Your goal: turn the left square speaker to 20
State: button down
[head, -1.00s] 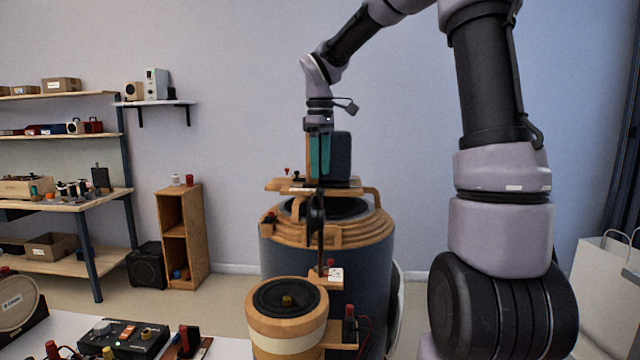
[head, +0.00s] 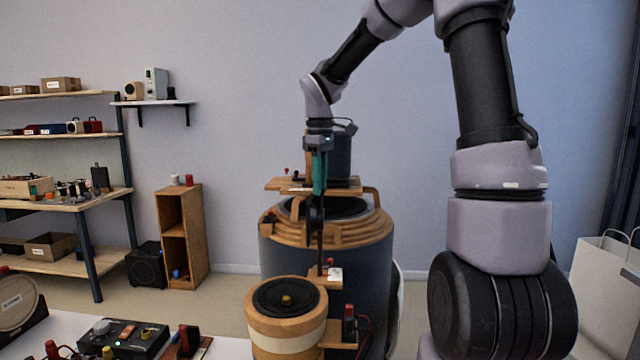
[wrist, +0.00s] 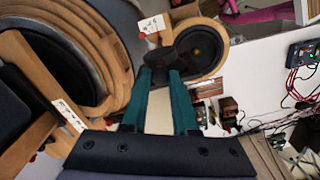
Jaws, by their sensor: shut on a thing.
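My gripper (head: 317,212) points down in front of a large round wooden-topped drum. Its teal fingers and dark tips also show in the wrist view (wrist: 168,62). They are shut on a small dark thing, which the tips mostly hide; I cannot tell its shape. A thin dark upright rod (head: 320,250) shows just below the tips. A dark box-like speaker (head: 343,160) stands on a wooden board (head: 285,186) over the drum, partly behind my gripper. I cannot tell which thing is the left square speaker, and no number is readable.
The large drum (head: 290,250) stands close behind my gripper. A smaller round wooden speaker (head: 258,325) stands in front, with a white card (head: 335,274) on a ledge beside it. A white table (head: 230,348) with electronics is at lower left. A white bag (head: 600,290) stands at right.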

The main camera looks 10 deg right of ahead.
jog(key=shift+n, duration=2)
jog(key=c, duration=0.7)
grip_release()
jog(key=shift+r, duration=0.1)
notch_tip(320, 180, up, 11)
jog(key=shift+f, duration=0.15)
